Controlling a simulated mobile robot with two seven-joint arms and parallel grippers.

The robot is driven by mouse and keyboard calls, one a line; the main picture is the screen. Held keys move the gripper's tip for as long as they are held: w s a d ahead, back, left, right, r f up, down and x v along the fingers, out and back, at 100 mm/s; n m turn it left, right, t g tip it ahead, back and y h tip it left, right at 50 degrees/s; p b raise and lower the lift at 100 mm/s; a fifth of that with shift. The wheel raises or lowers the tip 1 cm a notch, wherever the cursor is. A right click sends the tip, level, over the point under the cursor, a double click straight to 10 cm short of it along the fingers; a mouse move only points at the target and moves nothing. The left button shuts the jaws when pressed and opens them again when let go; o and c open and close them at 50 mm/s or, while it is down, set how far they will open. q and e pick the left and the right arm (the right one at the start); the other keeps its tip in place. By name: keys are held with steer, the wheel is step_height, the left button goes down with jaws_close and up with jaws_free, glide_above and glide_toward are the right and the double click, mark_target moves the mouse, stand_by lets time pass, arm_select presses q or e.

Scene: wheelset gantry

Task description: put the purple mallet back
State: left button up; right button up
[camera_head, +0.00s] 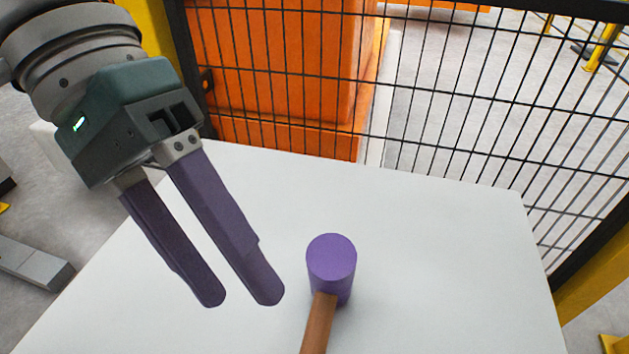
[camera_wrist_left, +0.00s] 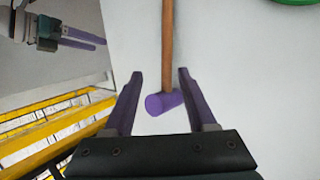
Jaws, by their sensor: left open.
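The purple mallet lies on the white table, its purple head (camera_head: 331,268) right of my left gripper (camera_head: 240,298) in the head view. Its brown handle (camera_head: 318,325) runs out of the bottom of that view. My left gripper is open and empty, fingers pointing down. In the left wrist view the mallet head (camera_wrist_left: 165,103) shows between the two fingers (camera_wrist_left: 159,73), with the handle (camera_wrist_left: 167,45) running up between and beyond them. I cannot tell the height gap. My right gripper (camera_wrist_left: 100,44) shows small at the upper left there, too small to judge its jaws.
The white table (camera_head: 440,260) is otherwise clear around the mallet. A black mesh fence (camera_head: 460,110) stands along its far side, with an orange cabinet (camera_head: 280,75) behind. A green object (camera_wrist_left: 295,2) shows at the top right of the left wrist view. Yellow rails (camera_wrist_left: 50,115) lie beside the table.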

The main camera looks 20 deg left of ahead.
arm_select(q)
steer(key=s+d+f+m+t, duration=0.1)
steer(key=d+f+m+t, duration=0.1)
steer(key=f, duration=0.1)
steer(key=s+d+f+t+y, duration=0.1)
steer(key=f, duration=0.1)
steer(key=shift+s+m+t, duration=0.3)
steer(key=shift+m+t, duration=0.1)
steer(key=a, duration=0.1)
steer(key=s+a+f+t+y, duration=0.1)
steer(key=a+t+y, duration=0.1)
steer(key=a, duration=0.1)
steer(key=shift+s+f+n, duration=0.2)
steer(key=shift+f+n, duration=0.2)
steer(key=s+a+y, duration=0.1)
steer(key=a, duration=0.1)
steer(key=s+a+y, duration=0.1)
steer(key=a, duration=0.1)
steer(key=s+a+n+y, duration=0.1)
steer(key=a, duration=0.1)
steer(key=shift+s+a+f+t+y, duration=0.1)
steer(key=shift+a+f+t+y, duration=0.2)
steer(key=shift+a+t, duration=0.1)
steer(key=shift+r, duration=0.1)
